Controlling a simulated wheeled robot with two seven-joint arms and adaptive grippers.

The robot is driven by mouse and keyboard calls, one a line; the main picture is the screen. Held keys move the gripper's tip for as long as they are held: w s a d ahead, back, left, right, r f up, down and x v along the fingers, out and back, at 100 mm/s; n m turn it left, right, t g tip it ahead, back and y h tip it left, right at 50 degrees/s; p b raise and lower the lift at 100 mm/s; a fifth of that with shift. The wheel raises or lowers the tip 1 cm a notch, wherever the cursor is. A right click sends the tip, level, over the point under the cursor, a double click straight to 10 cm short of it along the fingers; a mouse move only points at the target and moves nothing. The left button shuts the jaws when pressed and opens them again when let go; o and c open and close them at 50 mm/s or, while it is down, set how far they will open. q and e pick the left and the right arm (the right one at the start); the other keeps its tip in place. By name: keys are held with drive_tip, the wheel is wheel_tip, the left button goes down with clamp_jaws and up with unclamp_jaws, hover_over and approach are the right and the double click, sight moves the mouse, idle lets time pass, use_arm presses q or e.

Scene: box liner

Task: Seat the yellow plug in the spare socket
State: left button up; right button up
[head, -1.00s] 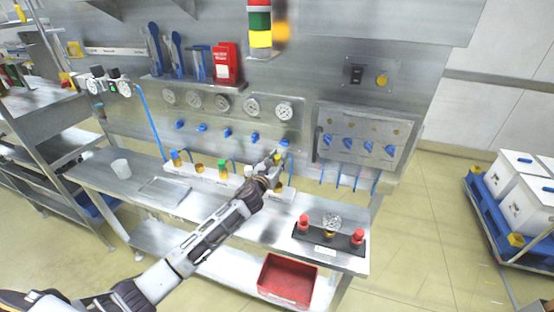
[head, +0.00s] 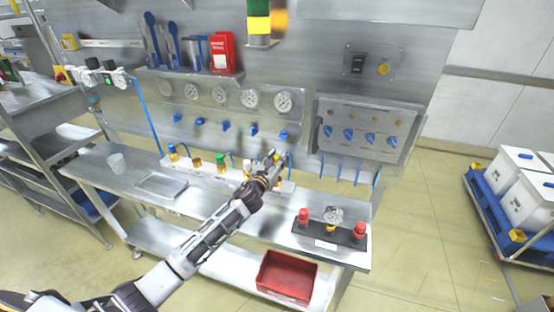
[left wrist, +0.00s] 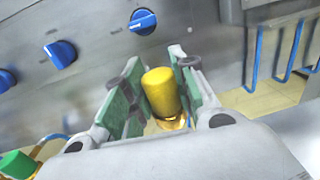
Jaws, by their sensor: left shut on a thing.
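The yellow plug (left wrist: 160,90) stands between the green-padded fingers of my left gripper (left wrist: 158,100) in the left wrist view, and the fingers are shut on it. A brass-coloured part shows just below it. In the head view my left gripper (head: 273,160) is at the right end of the white socket strip (head: 205,178) and hides part of it. Blue (head: 173,153), amber (head: 197,162), green (head: 220,160) and pale (head: 247,165) tops stand along the strip. I cannot make out the spare socket, or whether the held plug touches the strip. My right gripper is out of view.
Blue valve knobs (head: 254,131) and gauges (head: 249,98) line the wall behind. A black plate (head: 345,237) with red-topped fittings and a gauge stands to the right. A red bin (head: 287,277) sits below.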

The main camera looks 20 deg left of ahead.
use_arm(q)
drive_tip(key=shift+f+b, duration=1.05)
drive_tip(key=shift+f, duration=0.3)
drive_tip(key=shift+f+b, duration=0.35)
drive_tip(key=shift+f, duration=0.1)
drive_tip(key=shift+f, duration=0.3)
drive_tip(key=shift+f+b, duration=0.35)
drive_tip(key=shift+b, duration=0.2)
drive_tip(key=shift+f, duration=0.3)
drive_tip(key=o, duration=1.1)
drive_tip(key=shift+o, duration=0.2)
